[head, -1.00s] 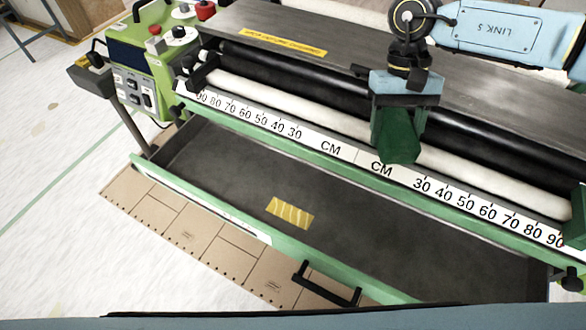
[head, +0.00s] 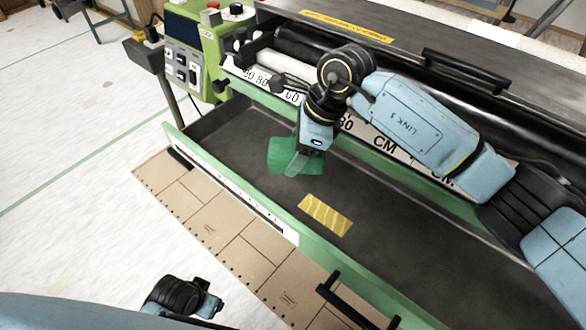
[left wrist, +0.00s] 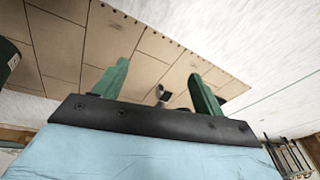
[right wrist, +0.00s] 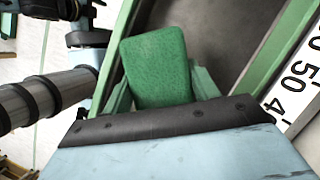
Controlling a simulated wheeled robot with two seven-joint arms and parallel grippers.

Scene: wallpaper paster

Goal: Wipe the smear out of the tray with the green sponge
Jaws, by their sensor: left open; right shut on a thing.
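The green sponge (head: 285,152) is held in my right gripper (head: 297,158), over the left part of the tray. It also fills the middle of the right wrist view (right wrist: 158,68), between the fingers. I cannot tell whether it touches the tray floor. The tray (head: 232,137) is long and dark with a green front wall. The yellow streaked smear (head: 326,214) lies on its floor, to the right of and nearer than the sponge, uncovered. My left gripper (left wrist: 160,88) is open and empty, with its two green fingers apart, in front of the tray.
The machine's white ruler strip (head: 355,128) and rollers run behind the tray. A green control box (head: 190,62) stands at the back left. A black handle (head: 345,305) sticks out from the tray front. A marked brown board (head: 215,225) lies in front below.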

